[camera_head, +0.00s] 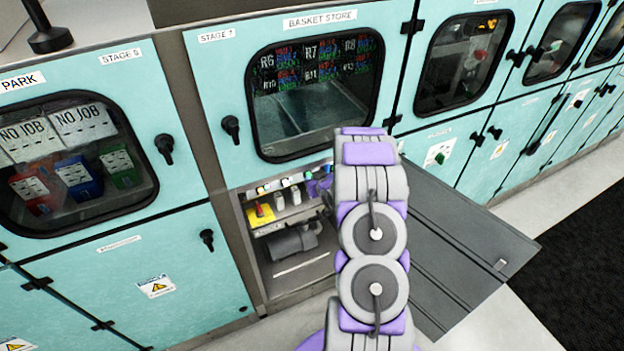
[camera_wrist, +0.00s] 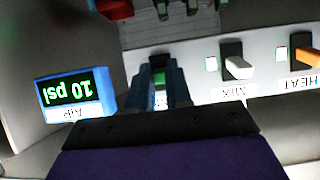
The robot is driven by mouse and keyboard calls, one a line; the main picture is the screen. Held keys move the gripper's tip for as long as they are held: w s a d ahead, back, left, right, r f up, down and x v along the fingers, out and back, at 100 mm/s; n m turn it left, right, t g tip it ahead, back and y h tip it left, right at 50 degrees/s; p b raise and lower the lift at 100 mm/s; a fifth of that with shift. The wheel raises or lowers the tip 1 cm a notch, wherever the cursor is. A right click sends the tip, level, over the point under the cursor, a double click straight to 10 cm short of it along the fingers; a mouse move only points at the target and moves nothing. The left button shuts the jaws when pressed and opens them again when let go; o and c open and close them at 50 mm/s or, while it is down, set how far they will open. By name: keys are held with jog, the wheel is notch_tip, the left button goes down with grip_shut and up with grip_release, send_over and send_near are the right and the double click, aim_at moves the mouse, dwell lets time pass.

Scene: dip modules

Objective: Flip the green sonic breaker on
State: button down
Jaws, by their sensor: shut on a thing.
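In the wrist view, which looks upside down, my gripper (camera_wrist: 161,82) has its two dark blue fingers on either side of a small green switch, the sonic breaker (camera_wrist: 159,67). The fingers are shut on it. Only a bit of green shows between them, so its on or off position cannot be told. A white label shows in part below it. In the head view, my arm reaches into the open cabinet (camera_head: 255,280) under the basket store window, and hides the fingertips and the green breaker.
Beside it sit a white MIX switch (camera_wrist: 236,66) and an orange HEAT switch (camera_wrist: 304,57), with small lit green squares. The cabinet door (camera_head: 450,250) hangs open at right. A red-and-yellow switch (camera_head: 261,212) and a grey motor (camera_head: 290,242) sit inside.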

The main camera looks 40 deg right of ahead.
jog(key=shift+w+d+r, duration=0.1)
jog(key=shift+r, duration=0.05)
jog(key=c, duration=1)
grip_release()
jog(key=shift+c, duration=0.2)
jog(key=p+v, duration=0.1)
jog(key=v, duration=1.6)
jog(key=shift+s+f, duration=0.2)
jog(key=shift+s, duration=0.05)
jog(key=shift+d, duration=0.15)
